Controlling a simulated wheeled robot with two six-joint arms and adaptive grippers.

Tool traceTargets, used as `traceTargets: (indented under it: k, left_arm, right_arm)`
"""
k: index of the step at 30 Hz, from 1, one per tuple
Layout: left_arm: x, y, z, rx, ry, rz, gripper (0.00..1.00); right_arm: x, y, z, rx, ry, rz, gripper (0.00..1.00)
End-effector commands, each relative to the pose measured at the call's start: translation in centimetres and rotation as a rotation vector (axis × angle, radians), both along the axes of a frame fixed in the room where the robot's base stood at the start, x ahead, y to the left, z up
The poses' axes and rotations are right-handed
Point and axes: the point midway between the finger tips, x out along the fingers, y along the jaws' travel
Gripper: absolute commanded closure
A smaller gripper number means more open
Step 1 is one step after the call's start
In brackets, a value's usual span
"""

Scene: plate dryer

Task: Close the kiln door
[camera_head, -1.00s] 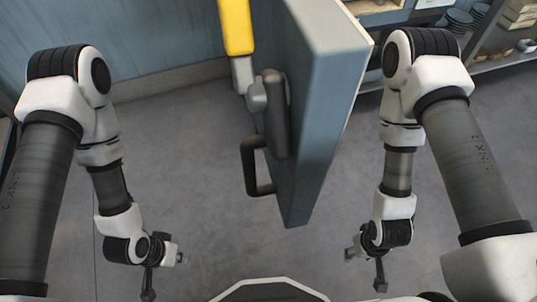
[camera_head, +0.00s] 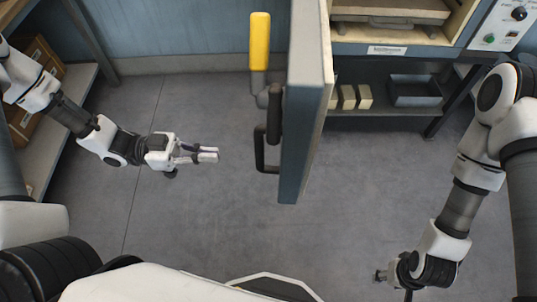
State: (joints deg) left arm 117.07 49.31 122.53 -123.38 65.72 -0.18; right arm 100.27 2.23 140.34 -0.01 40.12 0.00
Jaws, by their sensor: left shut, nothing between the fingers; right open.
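The kiln door (camera_head: 301,110) is a blue-grey slab seen nearly edge-on in the middle of the head view. It stands swung open, out from the kiln (camera_head: 462,28) at the upper right. On its left face are a yellow lever (camera_head: 260,42) and a dark handle (camera_head: 262,152). My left gripper (camera_head: 217,153) points right toward the door's handle side, with its fingers together and empty. A gap of floor shows between its fingertips and the handle. My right gripper (camera_head: 382,277) is low at the right of the door, away from it; its fingers are mostly hidden.
Under the kiln is a shelf with pale blocks (camera_head: 356,97) and a grey bin (camera_head: 414,90). A shelf with brown boxes (camera_head: 32,85) stands at the far left. The grey floor (camera_head: 200,220) around the door is clear.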

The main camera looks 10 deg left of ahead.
Motion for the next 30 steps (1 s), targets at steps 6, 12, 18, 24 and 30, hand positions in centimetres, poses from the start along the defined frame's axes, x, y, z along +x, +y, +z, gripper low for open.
traceTargets:
  k: [6, 12, 18, 24, 30]
  left_arm:
    - [0.6, -4.5, -0.4, 0.004, 0.005, -0.010, 1.00]
    - [1.3, -8.5, -0.3, 0.006, 0.004, -0.010, 1.00]
    - [1.9, -11.4, -0.1, 0.006, 0.003, -0.006, 1.00]
    - [2.1, -12.4, -0.1, 0.003, 0.002, -0.001, 1.00]
    - [2.1, -12.4, -0.1, 0.003, 0.002, 0.000, 1.00]
  right_arm:
    - [0.0, 0.0, -1.4, 0.000, 0.001, -0.001, 0.51]
    - [0.0, 0.0, -1.8, 0.000, 0.001, -0.001, 0.51]
    - [0.0, 0.0, -1.6, 0.000, 0.001, -0.001, 0.51]
    - [0.0, 0.0, -1.5, 0.000, 0.001, -0.001, 0.51]
    - [0.0, 0.0, -1.5, 0.000, 0.001, -0.001, 0.51]
